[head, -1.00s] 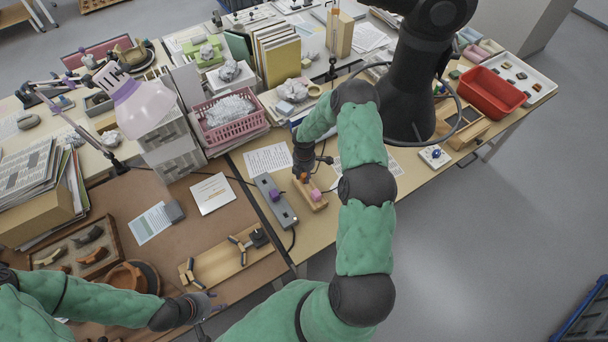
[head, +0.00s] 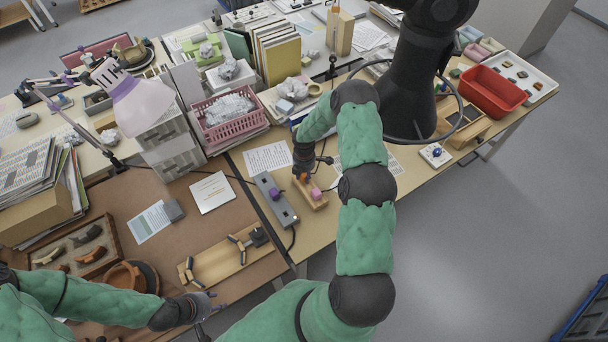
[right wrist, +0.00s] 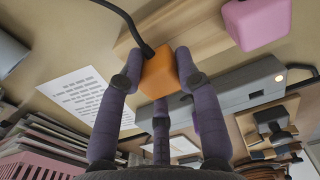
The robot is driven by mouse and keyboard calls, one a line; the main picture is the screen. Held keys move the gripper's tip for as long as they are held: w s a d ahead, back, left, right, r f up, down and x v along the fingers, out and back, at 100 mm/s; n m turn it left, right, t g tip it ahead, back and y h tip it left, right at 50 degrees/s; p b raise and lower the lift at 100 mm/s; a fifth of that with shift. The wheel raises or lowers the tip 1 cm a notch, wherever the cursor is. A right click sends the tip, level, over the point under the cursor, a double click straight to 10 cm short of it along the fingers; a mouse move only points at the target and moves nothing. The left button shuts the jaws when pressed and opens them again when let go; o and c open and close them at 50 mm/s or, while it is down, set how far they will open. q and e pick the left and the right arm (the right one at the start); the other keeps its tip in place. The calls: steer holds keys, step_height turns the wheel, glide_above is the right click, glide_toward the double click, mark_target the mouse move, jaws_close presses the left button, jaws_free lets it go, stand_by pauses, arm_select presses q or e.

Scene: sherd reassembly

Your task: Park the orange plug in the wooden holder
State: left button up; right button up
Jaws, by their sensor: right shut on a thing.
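The orange plug (right wrist: 159,72) with its black cable sits between the fingers of my right gripper (right wrist: 158,78), which is shut on it. In the head view the orange plug (head: 305,177) shows just below my right gripper (head: 303,171), at the upper end of the wooden holder (head: 320,206). In the right wrist view the plug overlaps the edge of the wooden holder (right wrist: 190,32); I cannot tell whether it is seated. A pink plug (right wrist: 256,22) stands on the holder's other part. My left gripper (head: 207,303) is low over the brown mat, its fingers too small to read.
A grey power strip (head: 284,210) with a purple plug (head: 274,194) lies left of the holder. A printed sheet (head: 268,158) lies behind it. A pink basket (head: 231,130) and a red tray (head: 494,92) stand farther off. The table's front edge is close to the holder.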

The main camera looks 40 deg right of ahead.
arm_select(q)
steer(key=shift+f+b, duration=0.35)
arm_select(e)
steer(key=shift+f, duration=0.4)
steer(key=o, duration=1.2)
steer(key=o, duration=0.4)
arm_select(q)
steer(key=shift+r, duration=0.1)
arm_select(e)
steer(key=shift+r, duration=0.1)
steer(key=shift+r+p, duration=2.6)
steer(key=shift+r, duration=1.35)
arm_select(q)
step_height(320, 180, up, 5)
steer(key=shift+f, duration=0.1)
